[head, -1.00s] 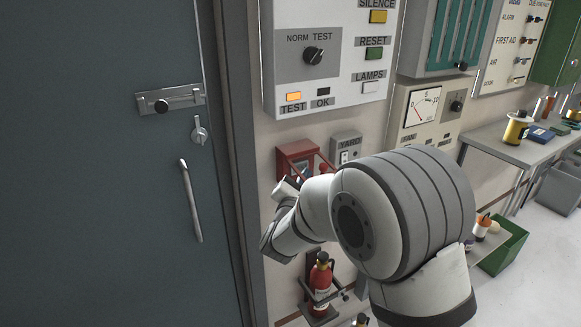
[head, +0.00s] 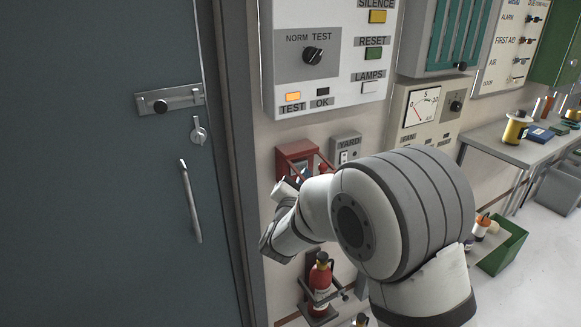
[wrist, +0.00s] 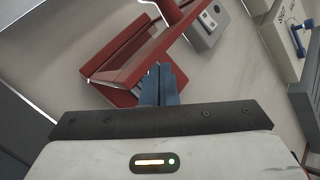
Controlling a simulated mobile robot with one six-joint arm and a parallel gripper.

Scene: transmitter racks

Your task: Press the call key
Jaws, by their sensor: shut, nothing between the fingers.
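A red box (head: 297,152) is on the wall below the large light panel, partly hidden by my arm in the head view. In the head view my gripper (head: 302,178) is mostly hidden by my wrist. No key marked as a call key is readable; the box's inside is partly hidden by the fingers.
A small grey switch box (head: 346,149) labelled YARD is just right of the red box. The panel (head: 322,50) has a knob and several keys. A fire extinguisher (head: 320,278) hangs below, and a grey door (head: 100,230) stands left.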

